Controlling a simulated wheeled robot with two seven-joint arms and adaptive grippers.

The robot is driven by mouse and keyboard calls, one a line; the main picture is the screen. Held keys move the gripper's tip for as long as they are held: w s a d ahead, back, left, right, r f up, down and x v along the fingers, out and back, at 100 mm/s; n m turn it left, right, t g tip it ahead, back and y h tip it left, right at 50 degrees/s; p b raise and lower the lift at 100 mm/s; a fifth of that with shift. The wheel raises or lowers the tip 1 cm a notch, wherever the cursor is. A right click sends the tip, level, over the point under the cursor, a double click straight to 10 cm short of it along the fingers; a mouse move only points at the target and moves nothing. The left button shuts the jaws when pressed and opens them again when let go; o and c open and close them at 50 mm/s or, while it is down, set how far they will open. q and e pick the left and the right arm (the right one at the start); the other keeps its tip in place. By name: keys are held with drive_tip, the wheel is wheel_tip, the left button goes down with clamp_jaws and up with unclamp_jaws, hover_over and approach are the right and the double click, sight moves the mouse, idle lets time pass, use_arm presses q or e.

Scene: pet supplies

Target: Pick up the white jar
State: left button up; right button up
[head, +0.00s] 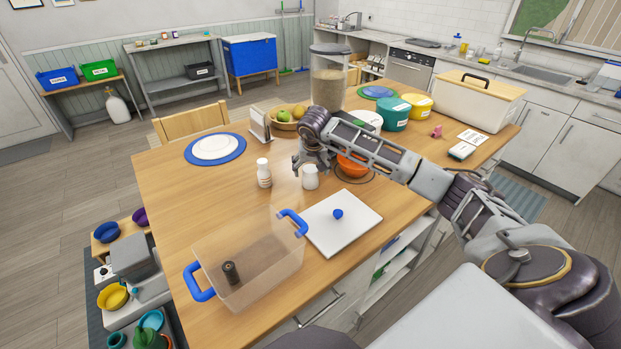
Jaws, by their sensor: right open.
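A small white jar (310,178) stands upright on the wooden table, near the middle. My right gripper (309,166) is open and points down just above the jar. From this view I cannot tell whether the fingers are beside the jar or still over it. The jar's top is partly hidden by the gripper. My left gripper is not in view.
A white bottle with a brown band (264,174) stands just left of the jar. An orange bowl (352,165) is close on the right, partly behind my arm. In front are a white lid with a blue knob (343,232) and a clear bin with blue handles (270,285).

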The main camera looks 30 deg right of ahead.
drive_tip(key=shift+a+p+x, duration=0.15)
drive_tip(key=shift+p+x, duration=0.1)
drive_tip(key=shift+x, duration=0.7)
drive_tip(key=shift+a+p+x, duration=0.1)
drive_tip(key=shift+p+x, duration=0.1)
drive_tip(key=shift+x, duration=0.75)
drive_tip(key=shift+w+d+f, duration=0.2)
drive_tip(key=shift+f, duration=0.5)
drive_tip(key=c, duration=1.1)
